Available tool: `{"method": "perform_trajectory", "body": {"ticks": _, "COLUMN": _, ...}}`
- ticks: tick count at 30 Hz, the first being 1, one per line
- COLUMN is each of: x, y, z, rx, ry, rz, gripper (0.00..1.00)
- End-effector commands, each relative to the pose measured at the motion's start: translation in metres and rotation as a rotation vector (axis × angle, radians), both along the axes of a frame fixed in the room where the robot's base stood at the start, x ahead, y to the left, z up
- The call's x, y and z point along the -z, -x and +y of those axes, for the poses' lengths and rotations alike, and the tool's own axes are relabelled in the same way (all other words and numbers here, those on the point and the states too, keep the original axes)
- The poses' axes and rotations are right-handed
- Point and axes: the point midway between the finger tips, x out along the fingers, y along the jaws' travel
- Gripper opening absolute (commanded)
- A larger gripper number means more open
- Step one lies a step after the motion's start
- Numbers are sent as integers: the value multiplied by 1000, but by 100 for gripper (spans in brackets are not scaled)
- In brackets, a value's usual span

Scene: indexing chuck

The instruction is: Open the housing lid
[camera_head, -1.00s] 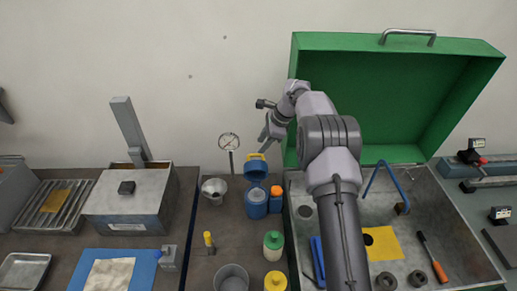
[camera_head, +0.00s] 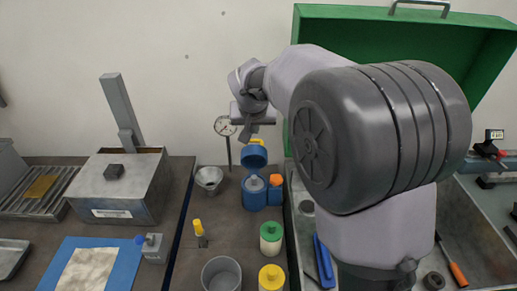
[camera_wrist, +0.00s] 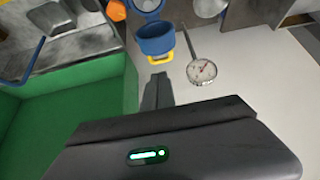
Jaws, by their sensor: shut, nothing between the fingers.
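A blue housing (camera_head: 254,194) stands on the dark bench, left of the green case. Its blue lid (camera_head: 254,157) is swung up behind it and stands tilted, with a yellow handle (camera_head: 257,142) at its upper edge. In the wrist view the raised lid (camera_wrist: 156,40) and its yellow handle (camera_wrist: 160,59) are just beyond my fingers. My gripper (camera_head: 246,137) is shut and empty, just above and behind the lid in the head view. It also shows in the wrist view (camera_wrist: 157,82). I cannot tell whether the fingertips touch the handle.
The green case lid (camera_head: 470,50) stands open at right, partly behind my arm. A dial gauge (camera_head: 223,126) stands close to the left of my gripper. A metal funnel (camera_head: 208,178), an orange-capped bottle (camera_head: 275,184) and several pots surround the housing. A grey box (camera_head: 117,188) stands at left.

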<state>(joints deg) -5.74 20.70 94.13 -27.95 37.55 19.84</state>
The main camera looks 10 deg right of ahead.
Motion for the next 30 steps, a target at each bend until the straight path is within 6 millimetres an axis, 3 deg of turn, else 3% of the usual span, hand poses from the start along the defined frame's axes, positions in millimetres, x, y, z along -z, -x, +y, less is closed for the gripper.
{"method": "perform_trajectory", "body": {"ticks": 15, "x": 83, "y": -57, "z": -12, "rx": 0, "ry": 2, "rz": 3, "gripper": 0}}
{"method": "perform_trajectory", "body": {"ticks": 21, "x": 100, "y": -78, "z": -16, "rx": 1, "ry": 0, "rz": 2, "gripper": 0}}
{"method": "perform_trajectory", "body": {"ticks": 30, "x": 105, "y": -84, "z": -17, "rx": 2, "ry": -1, "rz": 1, "gripper": 0}}
